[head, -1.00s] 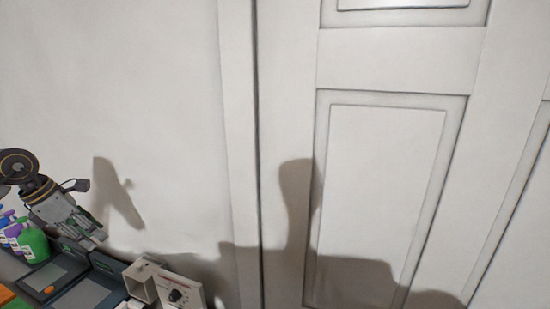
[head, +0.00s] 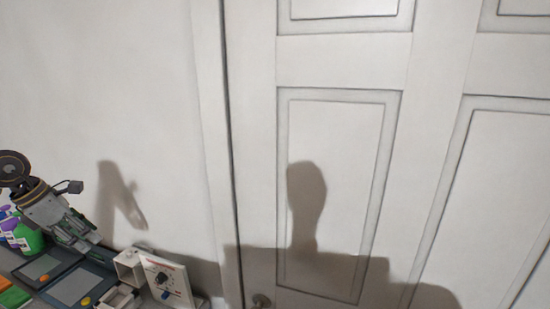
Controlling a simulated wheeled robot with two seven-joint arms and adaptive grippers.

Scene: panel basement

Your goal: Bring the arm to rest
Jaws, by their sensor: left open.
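My left arm comes in from the left edge in the head view. Its gripper (head: 88,239) is open and empty, tilted down to the right above the dark devices on the bench. No object shows between its fingers. My right arm and right gripper do not show.
A green bottle (head: 27,238) and purple bottles stand at the left edge. Dark devices with grey screens (head: 75,287) lie below the gripper. A white panel with a knob (head: 163,279) stands to their right.

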